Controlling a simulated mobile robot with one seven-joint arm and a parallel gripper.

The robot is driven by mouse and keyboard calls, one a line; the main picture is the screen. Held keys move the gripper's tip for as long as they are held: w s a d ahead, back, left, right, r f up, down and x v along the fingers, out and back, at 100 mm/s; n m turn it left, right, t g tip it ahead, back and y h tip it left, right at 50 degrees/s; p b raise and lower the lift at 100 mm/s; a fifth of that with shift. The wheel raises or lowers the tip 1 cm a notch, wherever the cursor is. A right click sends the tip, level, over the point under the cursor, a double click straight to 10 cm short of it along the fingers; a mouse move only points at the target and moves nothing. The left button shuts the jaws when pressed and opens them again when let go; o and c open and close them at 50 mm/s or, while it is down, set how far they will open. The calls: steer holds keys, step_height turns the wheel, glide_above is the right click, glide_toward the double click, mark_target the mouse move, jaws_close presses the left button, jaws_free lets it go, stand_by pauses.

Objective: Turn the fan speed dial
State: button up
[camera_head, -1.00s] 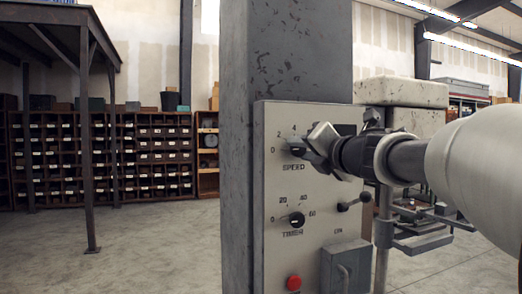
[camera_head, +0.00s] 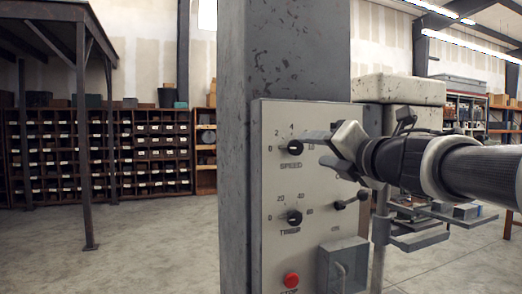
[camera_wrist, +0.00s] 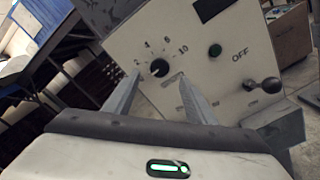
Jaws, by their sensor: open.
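The SPEED dial (camera_head: 294,147) is a round black knob near the top of a pale grey panel (camera_head: 276,245), with a numbered scale around it. In the wrist view the dial (camera_wrist: 160,68) sits between and beyond the two finger tips. My gripper (camera_head: 322,148) is open, just right of the dial in the head view, its fingers pointing at the panel. In the wrist view the gripper (camera_wrist: 157,80) holds nothing; its fingers appear apart from the knob. The exact gap to the knob and its setting are hard to tell.
Below are the TIMER dial (camera_head: 294,217), a red STOP button (camera_head: 291,280) and a grey switch box (camera_head: 343,264). A lever with a dark ball (camera_wrist: 270,85) sticks out near the OFF label. Open floor lies left of the column (camera_head: 232,190).

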steer(key=p+v, duration=0.1)
steer(key=v, duration=0.8)
steer(key=shift+s, duration=0.15)
steer(key=s+d+f+m+g+h, duration=0.1)
steer(key=d+f+m+h, duration=0.3)
steer(key=m, duration=0.7)
steer(key=s+d+f+m+g+h, duration=0.2)
steer(key=f+m+h, duration=0.4)
steer(key=m, duration=0.4)
steer(key=s+a+f+m+g+y, duration=0.2)
steer(key=s+a+f+m+g, duration=0.35)
steer(key=f, duration=0.45)
steer(key=s+a+f+m+g+y, duration=0.2)
steer(key=s+a+f+m+g, duration=0.15)
steer(key=s+a+f, duration=0.45)
step_height(320, 180, up, 19)
steer(key=d+p, duration=0.2)
steer(key=p, duration=1.9)
steer(key=shift+s+f+m, duration=0.2)
steer(key=shift+s+m, duration=0.2)
steer(key=shift+s, duration=0.05)
